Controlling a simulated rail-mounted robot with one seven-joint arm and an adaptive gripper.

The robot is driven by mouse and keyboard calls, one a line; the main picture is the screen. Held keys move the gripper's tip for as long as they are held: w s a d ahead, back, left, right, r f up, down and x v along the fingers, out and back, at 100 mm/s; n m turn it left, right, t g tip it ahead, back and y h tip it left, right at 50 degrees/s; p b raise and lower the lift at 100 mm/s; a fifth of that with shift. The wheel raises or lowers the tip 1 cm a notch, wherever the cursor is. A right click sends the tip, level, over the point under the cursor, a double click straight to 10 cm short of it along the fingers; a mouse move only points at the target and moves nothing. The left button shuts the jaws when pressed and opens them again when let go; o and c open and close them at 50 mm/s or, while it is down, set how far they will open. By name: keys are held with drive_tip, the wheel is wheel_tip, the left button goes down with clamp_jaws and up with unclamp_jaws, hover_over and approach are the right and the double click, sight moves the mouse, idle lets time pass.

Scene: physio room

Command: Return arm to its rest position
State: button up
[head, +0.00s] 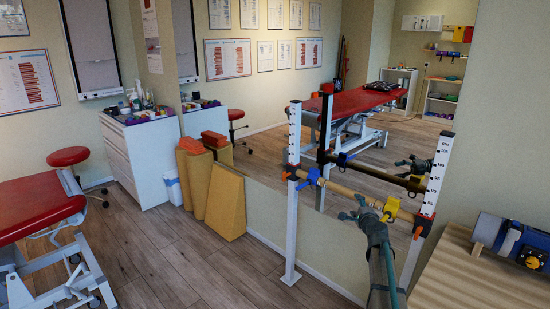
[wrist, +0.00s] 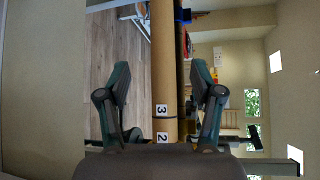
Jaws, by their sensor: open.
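My gripper (head: 357,208) is at the end of my grey-green arm, in front of the wooden bar (head: 337,187) in the head view. In the wrist view its two dark green fingers (wrist: 160,82) are spread wide, one on each side of the bar (wrist: 165,60). The bar carries number labels 3 and 2 there. Nothing is pinched between the fingers. I cannot tell how far the fingertips are from the bar.
The bar spans a white left post (head: 294,200) and right post (head: 436,185) before a wall mirror. A wooden table (head: 460,275) with a blue device (head: 515,243) stands right. Yellow foam wedges (head: 226,203), a white cabinet (head: 145,160) and red couch (head: 35,205) are left.

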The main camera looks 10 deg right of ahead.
drive_tip(key=s+a+f+n+g+y+p, duration=0.25)
drive_tip(key=s+a+f+n+g, duration=0.4)
drive_tip(key=s+a+f, duration=0.55)
drive_tip(key=s+a+f+n+g+y+p, duration=0.25)
drive_tip(key=s+a+f+n+g, duration=0.45)
drive_tip(key=s+f, duration=0.8)
drive_tip(key=s+a+f+n+g+h+p, duration=0.1)
drive_tip(key=s+a+f+n+g+p, duration=0.1)
drive_tip(key=s, duration=1.1)
drive_tip(key=s+a+f+n+g+h+p, duration=0.1)
drive_tip(key=s+a+f+n+g+p, duration=0.1)
drive_tip(key=s, duration=1.2)
drive_tip(key=s+a+f+n+g+h+p, duration=0.1)
drive_tip(key=s+a+f+n+g, duration=0.2)
drive_tip(key=s, duration=1)
wheel_tip(320, 180, down, 2)
drive_tip(key=a+g, duration=0.1)
drive_tip(key=g, duration=0.1)
drive_tip(key=shift+s+a+f+g+h+p, duration=0.2)
drive_tip(key=shift+s+a+g+h+p, duration=0.1)
drive_tip(key=shift+g+p, duration=0.1)
drive_tip(key=shift+w, duration=0.1)
